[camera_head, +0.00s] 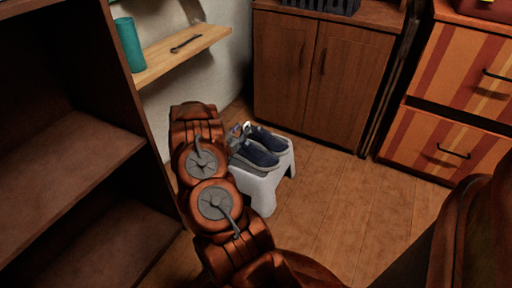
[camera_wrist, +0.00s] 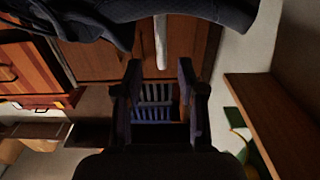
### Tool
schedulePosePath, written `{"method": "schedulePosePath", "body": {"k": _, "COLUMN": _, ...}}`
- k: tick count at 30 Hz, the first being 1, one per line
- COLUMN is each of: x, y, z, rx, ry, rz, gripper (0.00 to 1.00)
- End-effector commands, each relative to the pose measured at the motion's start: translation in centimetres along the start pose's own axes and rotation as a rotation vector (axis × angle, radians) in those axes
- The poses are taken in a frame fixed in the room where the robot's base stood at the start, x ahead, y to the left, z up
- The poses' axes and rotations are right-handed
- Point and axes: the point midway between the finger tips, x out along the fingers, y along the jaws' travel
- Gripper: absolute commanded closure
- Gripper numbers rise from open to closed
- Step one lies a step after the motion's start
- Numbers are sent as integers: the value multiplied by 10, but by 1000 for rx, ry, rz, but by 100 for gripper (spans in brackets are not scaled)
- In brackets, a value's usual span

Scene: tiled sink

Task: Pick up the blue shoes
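The blue shoes (camera_head: 262,146) sit side by side on a white stool (camera_head: 262,190) in the head view. They have pale soles. In the wrist view, dark shoe shapes (camera_wrist: 205,12) fill the top edge, very close to the camera and only partly in frame. My gripper (camera_wrist: 158,70) is open, its two dark fingers apart with nothing clearly held between them. A narrow white shape stands just beyond the fingertips; I cannot tell what it is. In the head view my arm hides most of the gripper, which is at the left side of the shoes.
A wooden cabinet (camera_head: 325,75) stands behind the stool, with a dark basket (camera_head: 320,5) on top. Striped drawers (camera_head: 450,95) are at the right. A wall shelf (camera_head: 180,52) holds a teal cylinder (camera_head: 129,44). A dark shelf unit (camera_head: 75,170) is at left. Floor (camera_head: 335,205) right of the stool is clear.

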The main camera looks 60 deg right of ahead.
Motion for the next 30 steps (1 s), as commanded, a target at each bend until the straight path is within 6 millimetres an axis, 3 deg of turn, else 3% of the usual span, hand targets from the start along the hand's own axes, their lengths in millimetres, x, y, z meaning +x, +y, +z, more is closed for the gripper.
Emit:
{"method": "schedulePosePath", "body": {"k": 9, "x": 36, "y": -3, "z": 3, "rx": 1, "ry": -1, "rz": -1, "gripper": 60}}
{"method": "schedulePosePath", "body": {"k": 20, "x": 43, "y": -4, "z": 0, "rx": 0, "ry": -1, "rz": -3, "gripper": 60}}
{"method": "schedulePosePath", "body": {"k": 30, "x": 43, "y": -4, "z": 0, "rx": 0, "ry": -1, "rz": -3, "gripper": 95}}
